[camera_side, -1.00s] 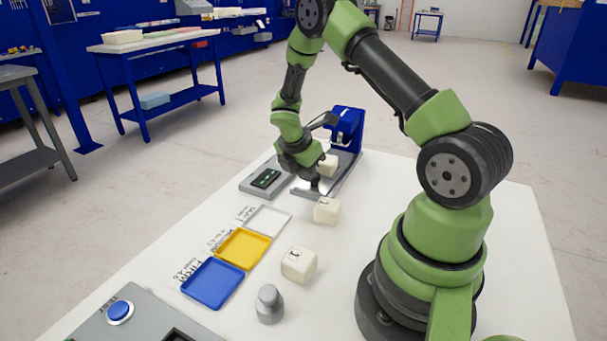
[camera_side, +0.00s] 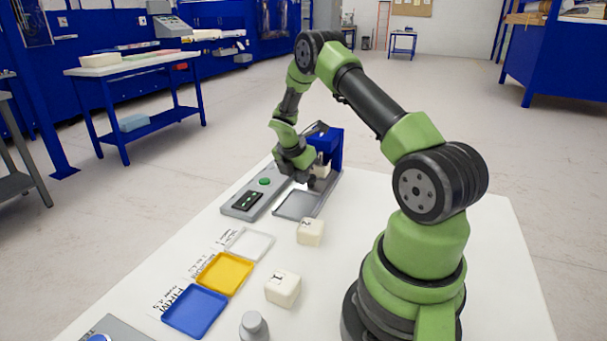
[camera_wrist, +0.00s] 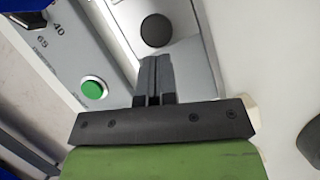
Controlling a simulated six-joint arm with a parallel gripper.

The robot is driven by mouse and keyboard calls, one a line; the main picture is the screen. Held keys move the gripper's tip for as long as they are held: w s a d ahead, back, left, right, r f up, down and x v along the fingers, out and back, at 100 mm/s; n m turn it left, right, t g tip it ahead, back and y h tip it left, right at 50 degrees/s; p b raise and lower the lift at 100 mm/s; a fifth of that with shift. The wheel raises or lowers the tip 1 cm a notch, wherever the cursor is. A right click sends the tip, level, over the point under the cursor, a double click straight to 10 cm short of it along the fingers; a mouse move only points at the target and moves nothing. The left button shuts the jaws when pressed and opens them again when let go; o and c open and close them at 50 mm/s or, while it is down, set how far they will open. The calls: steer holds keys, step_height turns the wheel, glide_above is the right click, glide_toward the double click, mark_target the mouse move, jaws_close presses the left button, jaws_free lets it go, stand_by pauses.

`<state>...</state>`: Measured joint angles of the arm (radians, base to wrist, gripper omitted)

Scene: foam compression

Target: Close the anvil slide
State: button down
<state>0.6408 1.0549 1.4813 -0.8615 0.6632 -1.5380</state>
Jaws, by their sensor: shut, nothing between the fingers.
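The anvil slide (camera_wrist: 190,55) is a grey metal plate with a dark round knob (camera_wrist: 155,30) in the wrist view. In the side view it lies at the blue press (camera_side: 335,146), with a pale foam block (camera_side: 321,169) at the press mouth, partly hidden by my gripper. The front of the grey slide bed (camera_side: 297,206) is bare. My gripper (camera_wrist: 156,62) has its fingers together and empty, just beside the knob; I cannot tell whether they touch it. It also shows low over the slide in the side view (camera_side: 317,186).
A grey control panel with a green button (camera_side: 264,181) stands left of the slide bed. Foam blocks (camera_side: 310,231) (camera_side: 283,288) and white, yellow (camera_side: 225,273) and blue (camera_side: 195,310) trays lie nearer. A grey cylinder (camera_side: 253,326) stands in front. The table's right side is clear.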

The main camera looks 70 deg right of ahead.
steer(key=a, duration=0.2)
steer(key=w+a, duration=0.1)
steer(key=shift+a+r, duration=0.15)
steer(key=shift+r, duration=0.1)
steer(key=a+r+m+t, duration=0.1)
steer(key=a+r+m, duration=0.1)
steer(key=a+r, duration=0.45)
steer(key=a+r+m+t, duration=0.1)
steer(key=a+r+m, duration=0.2)
steer(key=r, duration=0.7)
steer(key=s+a+r+m+t+y, duration=0.3)
steer(key=s+a+r+m, duration=0.1)
steer(key=s+a+m, duration=0.3)
steer(key=s+a+r+m+t+y, duration=0.3)
steer(key=s+a+r+m, duration=0.2)
steer(key=a, duration=0.6)
steer(key=s+m, duration=0.2)
steer(key=shift+s, duration=0.4)
